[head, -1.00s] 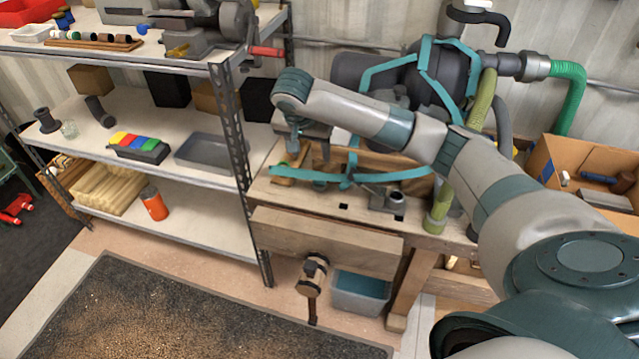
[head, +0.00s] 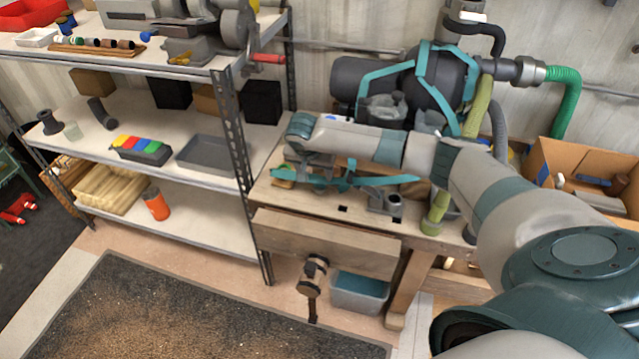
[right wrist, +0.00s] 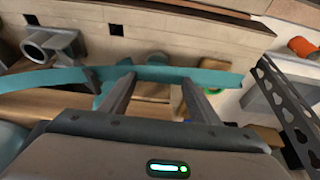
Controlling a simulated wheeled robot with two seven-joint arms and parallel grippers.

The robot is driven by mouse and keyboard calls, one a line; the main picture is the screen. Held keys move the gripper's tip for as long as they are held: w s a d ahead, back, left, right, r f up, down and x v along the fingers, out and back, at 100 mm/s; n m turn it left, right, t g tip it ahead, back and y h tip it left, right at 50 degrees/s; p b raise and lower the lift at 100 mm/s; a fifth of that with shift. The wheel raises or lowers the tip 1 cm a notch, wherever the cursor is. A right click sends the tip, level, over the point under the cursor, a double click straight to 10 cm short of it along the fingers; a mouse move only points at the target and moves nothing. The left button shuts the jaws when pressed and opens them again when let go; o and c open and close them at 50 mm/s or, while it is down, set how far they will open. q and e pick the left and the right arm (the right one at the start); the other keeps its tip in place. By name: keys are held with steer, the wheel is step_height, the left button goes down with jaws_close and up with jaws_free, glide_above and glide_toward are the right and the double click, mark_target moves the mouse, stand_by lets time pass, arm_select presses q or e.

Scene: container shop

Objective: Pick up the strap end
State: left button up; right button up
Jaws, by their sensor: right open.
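The teal strap (head: 385,181) lies across the workbench top, with its free end toward the left. In the right wrist view the strap (right wrist: 75,76) crosses from the left edge to its free end (right wrist: 225,79) at the right. My right gripper (head: 305,175) is low over the bench at this end section. Its jaws (right wrist: 158,78) are open, one finger on each side of the view's middle, with the strap running across at the fingertips. I cannot tell whether they touch it. My left gripper is not in view.
A shelf upright (head: 233,130) is close on the left. A large dark machine with teal bands (head: 440,75) stands behind my arm. A cardboard box (head: 585,160) is at the right.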

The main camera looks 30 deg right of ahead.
mark_target(319, 180)
steer(key=shift+w+d+f, duration=0.1)
steer(key=shift+f, duration=0.3)
steer(key=shift+d+f+p, duration=0.3)
steer(key=shift+f+p, duration=0.15)
steer(key=shift+p, duration=0.1)
steer(key=p+x, duration=0.1)
steer(key=x, duration=0.2)
steer(key=shift+d+f, duration=0.2)
steer(key=shift+f, duration=0.35)
steer(key=c, duration=1.2)
